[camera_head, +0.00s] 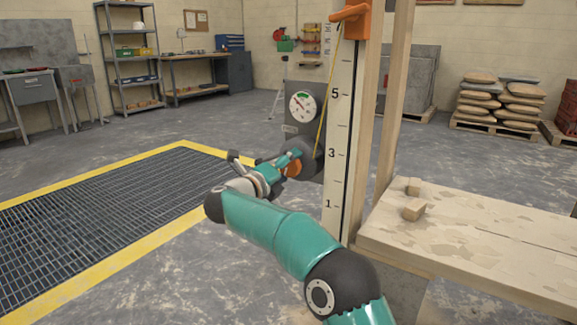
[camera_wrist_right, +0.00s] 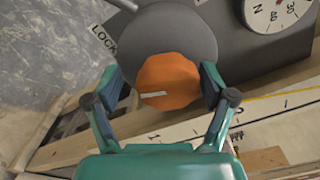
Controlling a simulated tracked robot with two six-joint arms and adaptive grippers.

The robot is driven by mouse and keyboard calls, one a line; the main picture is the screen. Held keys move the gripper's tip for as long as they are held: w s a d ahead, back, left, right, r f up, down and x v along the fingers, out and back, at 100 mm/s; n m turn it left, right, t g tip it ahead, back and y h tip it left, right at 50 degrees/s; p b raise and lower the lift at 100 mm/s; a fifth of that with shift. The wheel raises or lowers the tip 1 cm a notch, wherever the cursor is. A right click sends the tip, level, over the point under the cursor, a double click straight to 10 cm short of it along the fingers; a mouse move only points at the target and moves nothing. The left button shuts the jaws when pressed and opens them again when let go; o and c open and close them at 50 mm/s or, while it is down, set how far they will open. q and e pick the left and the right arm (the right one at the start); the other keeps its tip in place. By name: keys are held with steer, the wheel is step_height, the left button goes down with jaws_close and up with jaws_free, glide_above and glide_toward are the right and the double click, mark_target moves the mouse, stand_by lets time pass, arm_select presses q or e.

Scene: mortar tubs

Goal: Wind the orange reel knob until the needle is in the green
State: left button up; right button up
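The orange reel knob (camera_wrist_right: 168,82) faces the right wrist camera, with a short white mark on its face. It sits on the dark grey round reel (camera_wrist_right: 176,32); both also show in the head view, the knob (camera_head: 294,169) partly behind my gripper. My right gripper (camera_wrist_right: 163,84) is open with one finger on each side of the knob. A gap shows at the left finger; the right finger is very close, and contact is unclear. The round white gauge (camera_head: 302,105) is above the reel, with green near its top. Its needle is too small to read surely. My left gripper is out of view.
A white measuring board (camera_head: 340,130) stands beside the reel, with an orange bracket (camera_head: 352,16) on top and a yellow line (camera_head: 326,95) running down towards the reel. A wooden bench (camera_head: 480,240) with small blocks is at right. A yellow-edged floor grating (camera_head: 90,215) lies at left.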

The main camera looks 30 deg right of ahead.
steer(key=shift+r, duration=0.2)
steer(key=shift+s+a, duration=0.1)
steer(key=shift+a, duration=0.15)
steer(key=v, duration=1.1)
steer(key=shift+a, duration=0.25)
steer(key=shift+f, duration=0.15)
stand_by(0.5)
